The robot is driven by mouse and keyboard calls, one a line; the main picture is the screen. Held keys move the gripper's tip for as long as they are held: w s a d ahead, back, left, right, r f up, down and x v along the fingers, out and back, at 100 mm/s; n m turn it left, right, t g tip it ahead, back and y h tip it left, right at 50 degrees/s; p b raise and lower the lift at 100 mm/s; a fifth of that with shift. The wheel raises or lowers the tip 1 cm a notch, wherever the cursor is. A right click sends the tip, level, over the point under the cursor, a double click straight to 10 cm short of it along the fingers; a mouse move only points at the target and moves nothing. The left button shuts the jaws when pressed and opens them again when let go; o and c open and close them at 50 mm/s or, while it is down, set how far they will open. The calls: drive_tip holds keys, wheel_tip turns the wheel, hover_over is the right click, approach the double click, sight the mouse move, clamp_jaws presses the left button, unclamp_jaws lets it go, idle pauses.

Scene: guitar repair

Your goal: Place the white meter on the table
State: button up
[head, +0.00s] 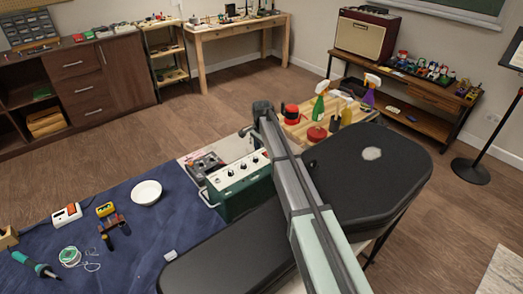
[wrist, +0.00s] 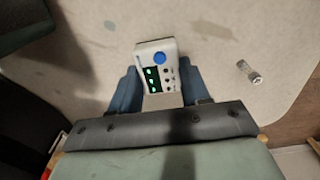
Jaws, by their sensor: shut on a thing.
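The white meter (wrist: 146,52) has a blue round knob, a dark green panel with white marks and small dark sockets. In the wrist view it sits between the two blue-grey fingers of my gripper (wrist: 157,74), which are shut on its sides. Below it is a pale beige table surface (wrist: 222,30); I cannot tell how high the meter is above it, or whether it touches. In the head view my arm crosses the table, and the gripper and the held meter are hidden.
A small clear cylinder (wrist: 250,72) lies on the beige surface, right of the meter. In the head view a green box with knobs (head: 240,182) and a black case (head: 365,165) flank my arm. A white bowl (head: 146,192) and tools lie on the blue mat (head: 150,235).

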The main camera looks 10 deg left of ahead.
drive_tip(key=o, duration=1.1)
drive_tip(key=shift+f, duration=0.1)
wheel_tip(320, 180, up, 12)
drive_tip(key=shift+r, duration=0.15)
